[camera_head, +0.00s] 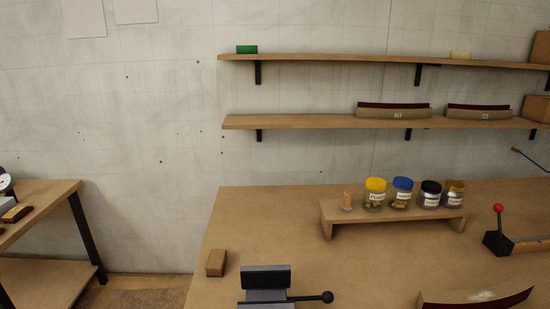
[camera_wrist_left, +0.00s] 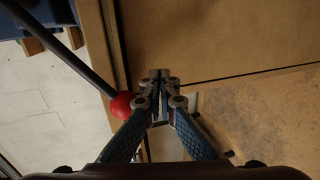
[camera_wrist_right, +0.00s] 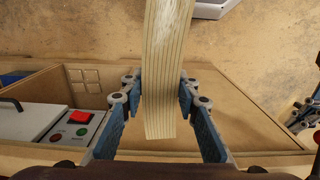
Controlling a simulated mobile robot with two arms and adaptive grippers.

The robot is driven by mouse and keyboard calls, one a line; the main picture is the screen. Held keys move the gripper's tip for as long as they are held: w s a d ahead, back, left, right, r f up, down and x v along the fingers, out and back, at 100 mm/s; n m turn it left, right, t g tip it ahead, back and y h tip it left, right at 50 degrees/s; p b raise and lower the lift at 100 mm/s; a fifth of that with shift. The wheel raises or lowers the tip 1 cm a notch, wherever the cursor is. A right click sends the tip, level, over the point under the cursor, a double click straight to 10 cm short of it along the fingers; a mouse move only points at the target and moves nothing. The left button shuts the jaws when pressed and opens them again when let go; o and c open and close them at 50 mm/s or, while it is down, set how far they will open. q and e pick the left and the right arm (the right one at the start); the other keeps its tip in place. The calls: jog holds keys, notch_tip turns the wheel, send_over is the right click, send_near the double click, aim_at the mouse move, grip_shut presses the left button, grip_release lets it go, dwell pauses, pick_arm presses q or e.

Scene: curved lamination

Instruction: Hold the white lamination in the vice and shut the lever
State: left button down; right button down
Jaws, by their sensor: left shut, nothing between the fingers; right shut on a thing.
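My right gripper (camera_wrist_right: 160,90) is shut on a pale strip with thin lengthwise lines, apparently the white lamination (camera_wrist_right: 163,65). It runs from between the fingers to the top edge of the right wrist view. My left gripper (camera_wrist_left: 160,77) is shut and empty. A red ball knob (camera_wrist_left: 122,105) on a dark rod lies just left of its fingers in the left wrist view; I cannot tell whether they touch. In the head view a dark metal vice (camera_head: 265,278) stands at the front of the bench, with a black ball-ended lever (camera_head: 327,297) pointing right. Neither gripper shows there.
A red-knobbed lever (camera_head: 498,208) stands at the bench's right. A curved piece (camera_head: 475,299) lies at the front edge. A small riser (camera_head: 328,213) holds several jars. A wooden block (camera_head: 216,263) sits left of the vice. A button panel (camera_wrist_right: 75,130) shows in the right wrist view.

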jog(key=w+a+r+m, duration=0.5)
jog(key=a+r, duration=0.4)
jog(key=r, duration=0.3)
jog(key=w+a+r+m, duration=0.5)
jog(key=a+r, duration=0.3)
jog(key=r, duration=0.4)
jog(key=w+d, duration=0.1)
jog(key=w, duration=0.1)
jog(key=w+d+m, duration=0.1)
jog(key=w, duration=0.2)
jog(key=w+d+m, duration=0.1)
jog(key=w, duration=0.2)
jog(key=shift+w+d+f, duration=0.15)
jog(key=shift+w+f, duration=0.05)
jog(key=w+d+r+m, duration=0.3)
jog(key=w+d+m, duration=0.1)
jog(key=w+d, duration=0.25)
notch_tip(320, 180, down, 10)
jog(key=shift+w+r, duration=0.15)
jog(key=shift+w, duration=0.2)
jog(key=shift+a, duration=0.1)
